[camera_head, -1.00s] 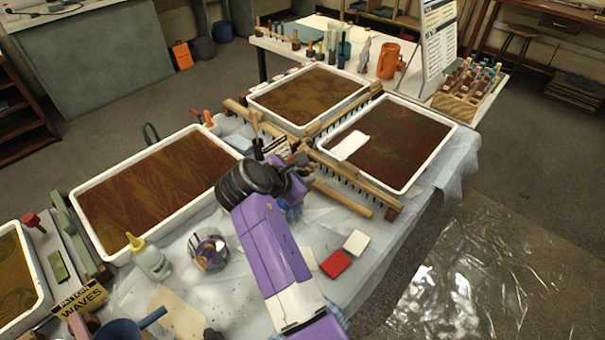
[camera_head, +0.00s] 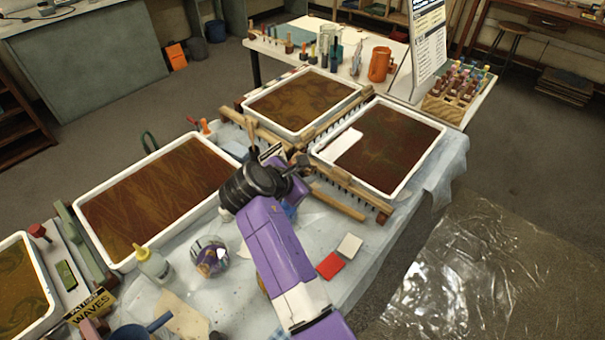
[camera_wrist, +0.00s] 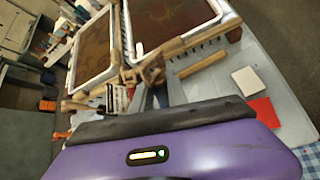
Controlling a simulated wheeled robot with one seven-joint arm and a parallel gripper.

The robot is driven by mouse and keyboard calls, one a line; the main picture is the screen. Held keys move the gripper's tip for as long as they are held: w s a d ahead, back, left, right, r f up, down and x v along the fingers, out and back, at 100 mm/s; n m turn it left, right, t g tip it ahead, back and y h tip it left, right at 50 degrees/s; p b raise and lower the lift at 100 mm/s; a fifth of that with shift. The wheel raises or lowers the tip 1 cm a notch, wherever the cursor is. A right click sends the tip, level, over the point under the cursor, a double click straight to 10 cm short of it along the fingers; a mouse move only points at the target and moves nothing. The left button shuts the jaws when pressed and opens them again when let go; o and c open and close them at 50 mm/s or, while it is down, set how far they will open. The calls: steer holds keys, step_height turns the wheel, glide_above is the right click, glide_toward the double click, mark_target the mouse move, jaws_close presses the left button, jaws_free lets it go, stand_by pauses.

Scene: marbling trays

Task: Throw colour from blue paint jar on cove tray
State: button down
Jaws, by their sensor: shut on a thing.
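My gripper (camera_head: 298,165) is beside the wooden rails between the trays. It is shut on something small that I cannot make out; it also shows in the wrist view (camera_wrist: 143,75). A blue jar (camera_head: 289,209) is partly hidden behind my arm; in the wrist view a dark blue patch (camera_wrist: 158,96) shows below the gripper. Trays of brown-red liquid stand at the right (camera_head: 425,162), back (camera_head: 345,104), left (camera_head: 121,262) and far left (camera_head: 48,310). A "PATTERN WAVES" sign is by the far left one. I cannot read which tray is cove.
A pale sheet (camera_head: 338,148) lies at the right tray's left edge. Red (camera_head: 330,266) and white (camera_head: 350,245) blocks, a glass jar (camera_head: 209,256) and a squeeze bottle (camera_head: 155,266) stand on the covered table. An upright wooden-handled tool (camera_head: 250,130) is close to my gripper.

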mark_target(309, 170)
steer(key=shift+d+r+p, duration=0.3)
steer(key=shift+r+p, duration=0.5)
steer(key=shift+p, duration=0.2)
steer(key=shift+d+r+p, duration=0.25)
steer(key=shift+r+p, duration=0.55)
steer(key=shift+p, duration=0.2)
step_height(309, 170, up, 4)
steer(key=p, duration=0.4)
steer(key=shift+s, duration=0.1)
